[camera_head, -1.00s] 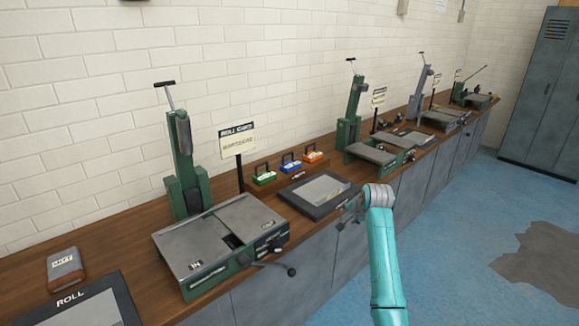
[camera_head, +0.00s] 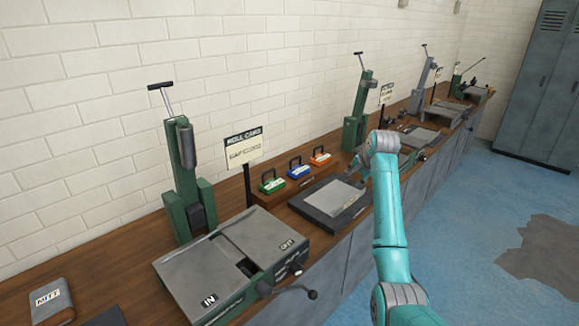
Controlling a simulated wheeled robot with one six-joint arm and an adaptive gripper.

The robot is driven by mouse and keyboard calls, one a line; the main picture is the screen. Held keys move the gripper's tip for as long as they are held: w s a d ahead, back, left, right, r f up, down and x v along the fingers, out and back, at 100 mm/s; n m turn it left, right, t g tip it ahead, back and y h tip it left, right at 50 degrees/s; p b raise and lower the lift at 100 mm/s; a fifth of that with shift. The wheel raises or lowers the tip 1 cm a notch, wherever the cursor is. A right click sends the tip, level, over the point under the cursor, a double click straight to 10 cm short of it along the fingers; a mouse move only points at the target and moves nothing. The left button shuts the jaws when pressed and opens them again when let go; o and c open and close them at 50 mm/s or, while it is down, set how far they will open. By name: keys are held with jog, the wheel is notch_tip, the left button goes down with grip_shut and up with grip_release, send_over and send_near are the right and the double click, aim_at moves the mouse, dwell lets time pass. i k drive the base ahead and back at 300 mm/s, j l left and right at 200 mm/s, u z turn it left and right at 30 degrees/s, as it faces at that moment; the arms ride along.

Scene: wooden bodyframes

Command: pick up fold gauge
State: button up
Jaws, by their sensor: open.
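I cannot tell for certain which thing is the fold gauge. Three small handled blocks stand in a row on a wooden strip at the wall side of the bench: a green one (camera_head: 273,186), a blue one (camera_head: 299,171) and an orange one (camera_head: 321,158). They have pale labels, too small to read. My gripper (camera_head: 352,178) is open, small in view and partly hidden by my teal arm. It is over the far right part of a dark tray (camera_head: 308,208) with a grey plate, to the right of the blocks and apart from them. I see nothing held.
A green press machine (camera_head: 215,270) marked IN and OUT stands at front left, beside a sign reading ROLL CARD (camera_head: 243,146). A grey MITT (camera_head: 52,301) lies at the bench's left. More machines (camera_head: 358,110) stand farther along. The blue floor (camera_head: 450,230) at right is clear.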

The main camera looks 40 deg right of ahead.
aim_at(294, 172)
jog(key=i, duration=0.95)
